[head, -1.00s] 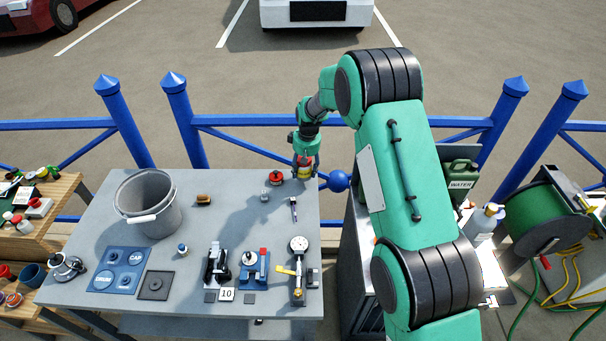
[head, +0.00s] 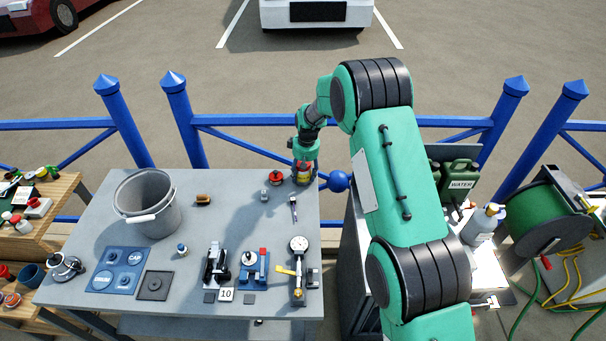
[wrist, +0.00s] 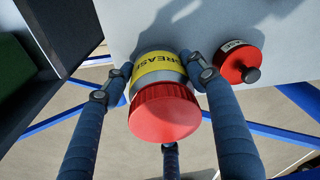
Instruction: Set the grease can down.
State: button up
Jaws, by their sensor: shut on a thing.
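The grease can (wrist: 160,68) has a red lid, a yellow label with dark lettering and a grey body. My gripper (head: 303,164) is shut on it, with blue ribbed fingers on both sides of the can in the wrist view and a third finger tip below the lid. In the head view the grease can (head: 302,174) is upright at the far right corner of the grey workbench (head: 225,215). I cannot tell whether its base touches the top.
A red-lidded low tin (head: 276,178) stands just left of the can; it also shows in the wrist view (wrist: 238,64). A grey bucket (head: 150,205) stands at left. Blue railings (head: 245,122) run behind the bench. Tools line the front edge.

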dwell(0.3)
jog(key=o, duration=1.5)
jog(key=r, duration=0.4)
jog(key=r+p, duration=0.1)
jog(key=r, duration=0.3)
jog(key=s+r, duration=0.1)
jog(key=r, duration=0.3)
jog(key=shift+d, duration=0.4)
jog(key=shift+r, duration=0.1)
